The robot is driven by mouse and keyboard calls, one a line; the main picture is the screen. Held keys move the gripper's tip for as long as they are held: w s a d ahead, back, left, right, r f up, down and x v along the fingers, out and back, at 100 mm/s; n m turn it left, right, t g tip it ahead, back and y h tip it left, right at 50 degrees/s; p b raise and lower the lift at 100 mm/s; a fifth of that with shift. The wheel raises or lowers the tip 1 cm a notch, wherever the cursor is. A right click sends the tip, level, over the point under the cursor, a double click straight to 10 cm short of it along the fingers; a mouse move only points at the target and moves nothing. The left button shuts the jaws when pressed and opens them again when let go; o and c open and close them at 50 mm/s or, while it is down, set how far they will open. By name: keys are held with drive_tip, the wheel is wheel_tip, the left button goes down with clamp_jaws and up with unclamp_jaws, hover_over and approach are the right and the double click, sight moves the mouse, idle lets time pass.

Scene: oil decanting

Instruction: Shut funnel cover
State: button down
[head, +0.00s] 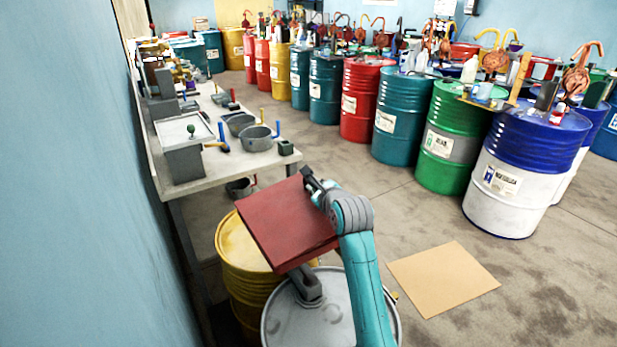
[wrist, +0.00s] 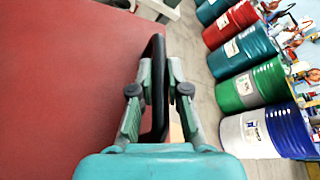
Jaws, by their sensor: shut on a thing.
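The funnel cover (head: 285,222) is a dark red square plate, steeply tilted above a grey drum (head: 290,318) in the head view. It fills the left of the wrist view (wrist: 65,85). A black handle (wrist: 158,70) stands along its edge. My gripper (wrist: 159,95) is shut on this handle, with a finger on each side. In the head view my gripper (head: 318,188) is at the cover's upper right edge. A dark grey part (head: 308,284) of the funnel shows below the cover. The rest of the funnel is hidden by the cover and my arm.
A yellow drum (head: 238,262) stands beside the grey drum. A long workbench (head: 225,168) with trays and tools runs along the blue wall at left. A row of coloured drums (head: 447,135) stands behind. A flat tan sheet (head: 443,278) lies on otherwise clear floor at right.

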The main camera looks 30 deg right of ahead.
drive_tip(key=shift+d+f, duration=0.2)
drive_tip(key=shift+f, duration=0.55)
drive_tip(key=shift+d+f, duration=0.2)
drive_tip(key=shift+f, duration=0.55)
drive_tip(key=c, duration=1.2)
unclamp_jaws()
drive_tip(key=shift+o, duration=0.2)
drive_tip(key=v, duration=1.2)
